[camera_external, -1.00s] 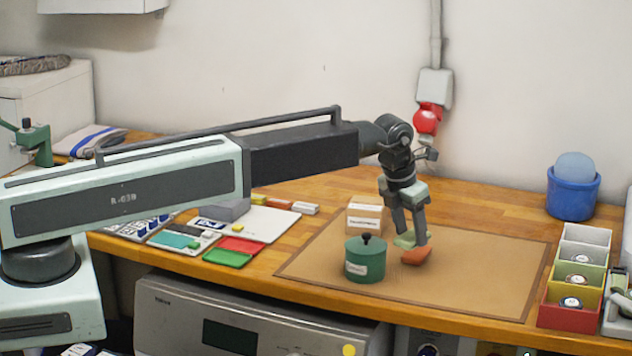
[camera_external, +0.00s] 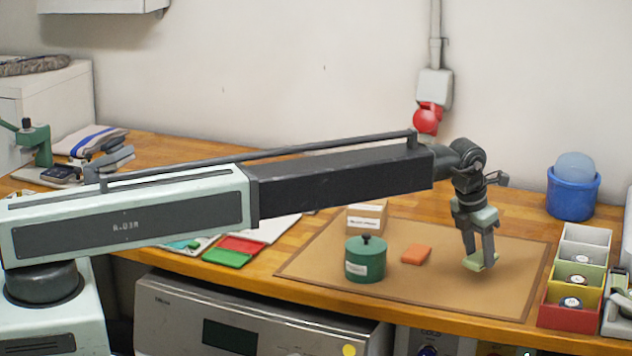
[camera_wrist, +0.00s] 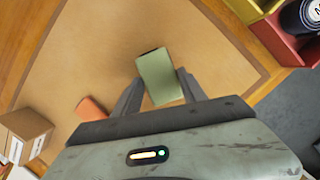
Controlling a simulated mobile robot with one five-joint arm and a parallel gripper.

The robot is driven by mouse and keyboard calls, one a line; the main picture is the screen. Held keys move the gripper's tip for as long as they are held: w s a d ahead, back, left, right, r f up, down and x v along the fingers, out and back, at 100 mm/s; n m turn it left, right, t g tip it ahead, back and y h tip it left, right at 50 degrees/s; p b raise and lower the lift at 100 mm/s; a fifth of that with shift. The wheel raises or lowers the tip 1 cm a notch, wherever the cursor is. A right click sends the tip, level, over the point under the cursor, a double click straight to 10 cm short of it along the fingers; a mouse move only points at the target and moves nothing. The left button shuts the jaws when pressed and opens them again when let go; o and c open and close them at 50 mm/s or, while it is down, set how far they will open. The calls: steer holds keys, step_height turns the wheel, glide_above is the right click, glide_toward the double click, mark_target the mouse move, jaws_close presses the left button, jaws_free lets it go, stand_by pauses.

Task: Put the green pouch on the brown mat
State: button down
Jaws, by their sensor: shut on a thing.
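The green pouch (camera_external: 474,262) is pale green and is held between the fingers of my gripper (camera_external: 480,258), over the right part of the brown mat. It also shows in the wrist view (camera_wrist: 159,76), between the two finger ends. The brown mat (camera_external: 442,300) lies flat on the wooden bench; its darker border shows in the wrist view (camera_wrist: 215,35). My gripper points down and is shut on the pouch. I cannot tell for sure whether the pouch touches the mat or hangs just above it.
On the mat are an orange pouch (camera_external: 416,254), a green lidded tin (camera_external: 365,262) and a cardboard box (camera_external: 366,216). Coloured bins (camera_external: 570,318) stand just right of the mat, a blue tub (camera_external: 573,194) behind them. The mat's front right is clear.

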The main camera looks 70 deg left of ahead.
steer(key=w, duration=0.2)
steer(key=shift+w+a+f, duration=0.1)
steer(key=shift+w+f, duration=0.05)
steer(key=shift+w, duration=0.15)
step_height(320, 180, down, 4)
steer(key=b, duration=0.4)
steer(key=shift+s+r, duration=0.1)
steer(key=shift+r, duration=0.2)
steer(key=shift+f, duration=0.25)
steer(key=c, duration=0.6)
jaws_free()
steer(key=shift+r, duration=0.1)
